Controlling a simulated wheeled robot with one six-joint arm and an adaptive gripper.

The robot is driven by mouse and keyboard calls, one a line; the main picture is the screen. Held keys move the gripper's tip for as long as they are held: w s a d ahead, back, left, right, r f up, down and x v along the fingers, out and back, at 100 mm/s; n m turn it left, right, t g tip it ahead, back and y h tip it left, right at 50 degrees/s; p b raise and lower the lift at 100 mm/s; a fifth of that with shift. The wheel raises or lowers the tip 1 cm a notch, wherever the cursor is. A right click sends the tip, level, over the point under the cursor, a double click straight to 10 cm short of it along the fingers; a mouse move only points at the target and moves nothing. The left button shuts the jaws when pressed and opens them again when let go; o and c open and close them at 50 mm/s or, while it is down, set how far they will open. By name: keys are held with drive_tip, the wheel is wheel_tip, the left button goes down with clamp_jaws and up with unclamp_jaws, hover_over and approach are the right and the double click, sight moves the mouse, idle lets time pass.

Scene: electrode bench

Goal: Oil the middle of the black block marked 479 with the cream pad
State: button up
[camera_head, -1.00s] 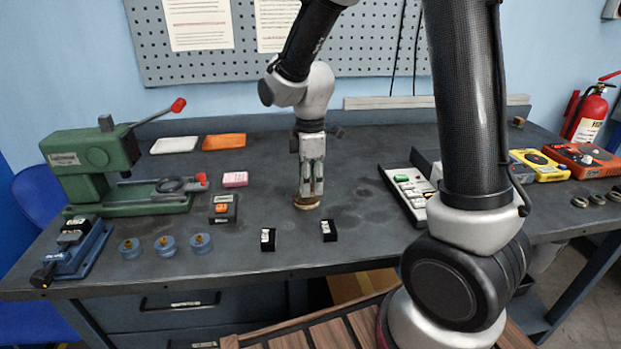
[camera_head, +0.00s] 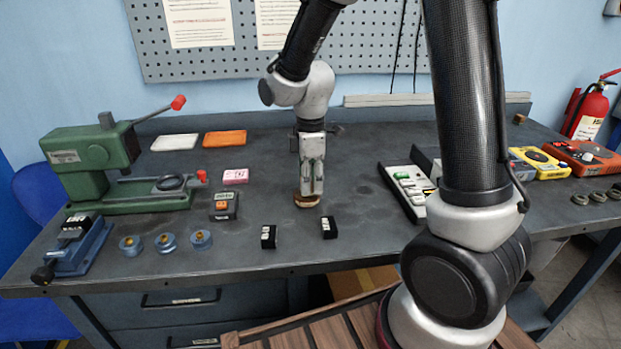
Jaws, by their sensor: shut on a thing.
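My gripper (camera_head: 309,192) points straight down at the middle of the bench and is shut on a small round brown-and-tan piece, probably the cream pad (camera_head: 306,201). The fingers partly hide it, and I cannot tell whether it touches the bench top. Two small black blocks with white labels stand in front of the gripper, a left one (camera_head: 268,237) and a right one (camera_head: 328,228). Another dark block with a white label (camera_head: 78,224) sits in the blue vise at the left. The labels are too small to read, so I cannot tell which block is 479.
A green press (camera_head: 90,165), the blue vise (camera_head: 85,253), several blue round holders (camera_head: 165,243) and a small black device (camera_head: 223,206) fill the left. White (camera_head: 175,142) and orange (camera_head: 225,139) slabs lie behind. A tray (camera_head: 405,190) stands right.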

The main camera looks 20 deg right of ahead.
sight(311, 178)
drive_tip(key=shift+f, duration=0.3)
idle(0.9)
drive_tip(key=shift+r, duration=0.1)
drive_tip(key=shift+r, duration=3.45)
